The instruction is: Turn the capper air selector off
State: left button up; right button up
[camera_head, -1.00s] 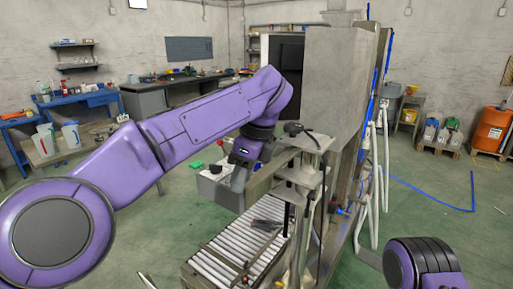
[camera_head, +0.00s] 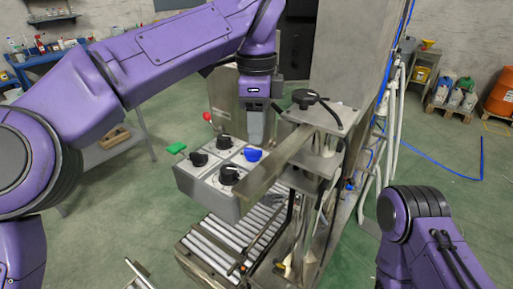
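A grey control box (camera_head: 207,190) sits beside the capping machine. Its top carries several black knobs, one at the back (camera_head: 224,142), one at the left (camera_head: 198,159) and one at the front (camera_head: 229,174), plus a blue knob (camera_head: 253,155). A green handle (camera_head: 177,148) and a red ball (camera_head: 208,117) stick out at its left and back. I cannot read labels, so which is the capper air selector is unclear. My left gripper (camera_head: 257,140) points down just behind the blue knob; contact and finger opening cannot be made out. My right gripper is out of view.
A roller conveyor (camera_head: 225,245) runs below the box. The capper's metal frame and clamp knob (camera_head: 305,98) stand close to the right of my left gripper, with a tall steel cabinet (camera_head: 352,55) behind. Green floor (camera_head: 120,225) lies open at the left.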

aim_at(256, 149)
pick_arm(q)
jog(key=f, duration=0.1)
jog(key=s+f, duration=0.1)
jog(key=f, duration=0.1)
jog(key=shift+a, duration=0.1)
jog(key=shift+w+f, duration=1.25)
jog(key=shift+s+r, duration=0.3)
jog(key=shift+s, duration=0.2)
jog(key=shift+c, duration=1)
jog(key=shift+s, duration=0.15)
jog(key=c, duration=0.5)
jog(key=shift+w+f, duration=0.1)
jog(key=shift+w, duration=0.1)
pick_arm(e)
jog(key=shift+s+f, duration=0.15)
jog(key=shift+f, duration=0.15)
